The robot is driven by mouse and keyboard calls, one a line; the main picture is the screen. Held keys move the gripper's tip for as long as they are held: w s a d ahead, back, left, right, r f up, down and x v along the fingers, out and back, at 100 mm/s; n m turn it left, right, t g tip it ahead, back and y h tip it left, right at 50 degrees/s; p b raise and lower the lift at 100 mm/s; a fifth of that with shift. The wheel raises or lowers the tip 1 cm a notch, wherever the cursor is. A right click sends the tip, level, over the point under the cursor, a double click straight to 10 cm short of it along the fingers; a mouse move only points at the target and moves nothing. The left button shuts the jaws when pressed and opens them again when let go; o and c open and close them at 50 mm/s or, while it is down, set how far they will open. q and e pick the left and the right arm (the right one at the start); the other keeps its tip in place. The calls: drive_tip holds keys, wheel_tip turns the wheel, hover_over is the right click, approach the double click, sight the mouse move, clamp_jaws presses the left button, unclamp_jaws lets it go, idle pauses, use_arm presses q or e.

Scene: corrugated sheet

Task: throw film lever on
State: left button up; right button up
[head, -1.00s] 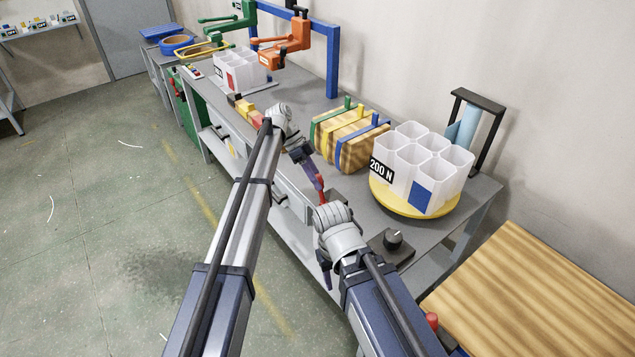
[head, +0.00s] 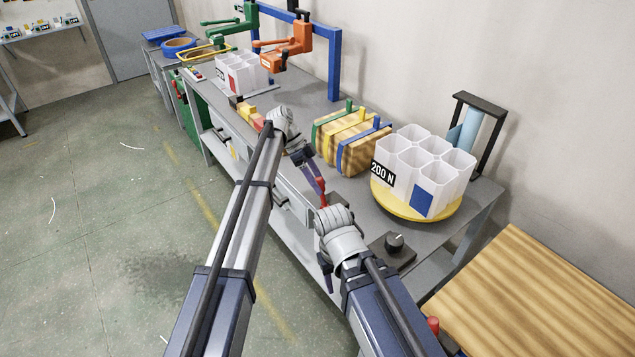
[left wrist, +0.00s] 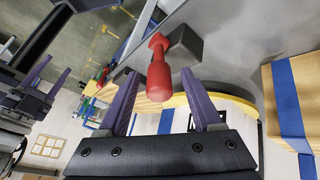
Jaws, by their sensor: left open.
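The red lever (left wrist: 158,72) rises from a dark grey base (left wrist: 184,46) at the table's front edge. In the head view the lever (head: 322,190) is a small red piece just beyond my left fingertips. My left gripper (left wrist: 162,76) is open, with its purple fingers on either side of the lever's handle in the left wrist view. I cannot tell whether they touch it. In the head view my left gripper (head: 314,178) reaches down toward the lever. My right gripper (left wrist: 48,78) has its purple fingers apart and empty; the wrist mostly hides it in the head view.
A white multi-cell container marked 200 N (head: 414,165) stands on a yellow round plate (head: 405,207). A strapped wooden block (head: 345,140) is behind the lever. A black knob box (head: 392,250) is near the right arm. Open floor lies left.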

use_arm(q)
drive_tip(key=p+v, duration=0.5)
drive_tip(key=v, duration=0.1)
drive_tip(key=shift+a+r, duration=0.1)
drive_tip(key=shift+r, duration=0.2)
drive_tip(key=shift+w+a+r+p, duration=0.2)
drive_tip(key=shift+a+r+p, duration=0.2)
drive_tip(key=shift+p, duration=0.2)
drive_tip(key=s+a+f+n+t+y, duration=0.1)
drive_tip(key=s+a+n+t+y, duration=0.1)
drive_tip(key=s+a+n, duration=0.55)
drive_tip(key=s+a+f+n+t+y, duration=0.15)
drive_tip(key=s+n, duration=0.35)
drive_tip(key=s, duration=0.6)
drive_tip(key=s+a+f+n+t+y, duration=0.2)
drive_tip(key=s+a+n, duration=0.35)
drive_tip(key=s, duration=0.45)
drive_tip(key=s+d+m+g+y, duration=0.1)
drive_tip(key=s+d, duration=0.4)
drive_tip(key=d, duration=0.6)
drive_tip(key=shift+s+r+m, duration=0.15)
drive_tip(key=shift+s+m, duration=0.1)
drive_tip(key=shift+m, duration=0.45)
